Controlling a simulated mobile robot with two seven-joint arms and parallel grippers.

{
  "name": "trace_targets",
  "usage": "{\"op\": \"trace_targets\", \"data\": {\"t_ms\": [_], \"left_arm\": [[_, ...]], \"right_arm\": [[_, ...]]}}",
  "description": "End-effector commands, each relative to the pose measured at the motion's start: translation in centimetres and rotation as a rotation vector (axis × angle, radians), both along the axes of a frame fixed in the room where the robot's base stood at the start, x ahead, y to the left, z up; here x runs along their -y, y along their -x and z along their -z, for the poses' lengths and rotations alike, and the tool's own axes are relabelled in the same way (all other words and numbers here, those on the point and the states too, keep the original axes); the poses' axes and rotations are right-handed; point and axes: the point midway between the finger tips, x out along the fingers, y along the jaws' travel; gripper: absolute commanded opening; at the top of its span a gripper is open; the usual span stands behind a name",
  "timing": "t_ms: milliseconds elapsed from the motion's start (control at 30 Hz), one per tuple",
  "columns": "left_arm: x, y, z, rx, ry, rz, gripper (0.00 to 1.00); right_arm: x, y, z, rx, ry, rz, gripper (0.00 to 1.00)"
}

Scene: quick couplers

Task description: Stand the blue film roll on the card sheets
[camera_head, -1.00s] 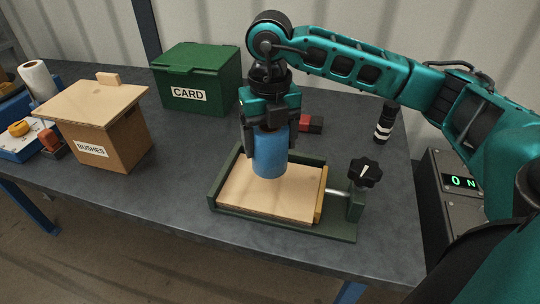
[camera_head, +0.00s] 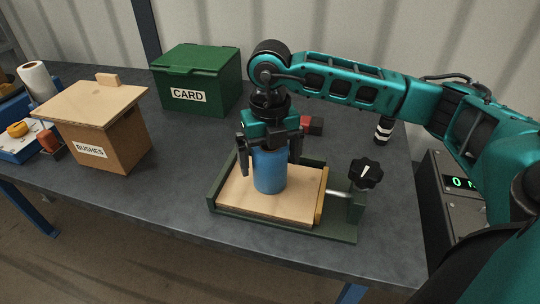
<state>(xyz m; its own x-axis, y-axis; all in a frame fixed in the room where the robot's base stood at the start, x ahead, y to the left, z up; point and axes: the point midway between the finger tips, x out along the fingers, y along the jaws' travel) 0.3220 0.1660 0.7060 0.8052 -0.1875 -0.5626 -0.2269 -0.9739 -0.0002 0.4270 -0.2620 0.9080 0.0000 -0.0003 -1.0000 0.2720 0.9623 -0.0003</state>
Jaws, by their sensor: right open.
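The blue film roll (camera_head: 269,172) stands upright on the card sheets (camera_head: 235,195), a pale tan stack in a green clamp frame (camera_head: 285,228). My right gripper (camera_head: 270,165) is above and around the roll's upper part, its fingers spread apart, one on each side of the roll. A gap shows between the left finger and the roll. The roll's top is hidden by the gripper. My left gripper is not in view.
The clamp's black knob (camera_head: 366,173) stands at its right end. A green CARD box (camera_head: 197,80) and a wooden BUSHES box (camera_head: 97,125) stand to the left. A red and black item (camera_head: 314,125) and a black and white cylinder (camera_head: 384,128) lie behind. The table's front left is clear.

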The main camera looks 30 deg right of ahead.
Motion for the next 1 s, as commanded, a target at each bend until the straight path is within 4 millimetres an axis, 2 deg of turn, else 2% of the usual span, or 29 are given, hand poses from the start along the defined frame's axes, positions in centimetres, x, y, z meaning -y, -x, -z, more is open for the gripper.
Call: {"op": "trace_targets", "data": {"t_ms": [267,367,700,833,1000], "left_arm": [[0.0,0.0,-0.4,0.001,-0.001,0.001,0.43],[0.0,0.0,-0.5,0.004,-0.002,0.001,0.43],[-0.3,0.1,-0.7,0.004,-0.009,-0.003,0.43],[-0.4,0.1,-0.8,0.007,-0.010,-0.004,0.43],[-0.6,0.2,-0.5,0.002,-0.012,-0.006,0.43]], "right_arm": [[0.0,0.0,-0.7,0.001,-0.001,0.000,1.00],[-0.1,-0.1,-2.1,0.004,-0.002,-0.001,1.00],[-0.1,-0.1,-9.4,0.006,-0.002,-0.001,1.00],[0.0,-0.1,-11.2,0.002,0.000,0.000,1.00],[0.0,0.0,-12.3,0.000,0.000,-0.001,1.00]]}}
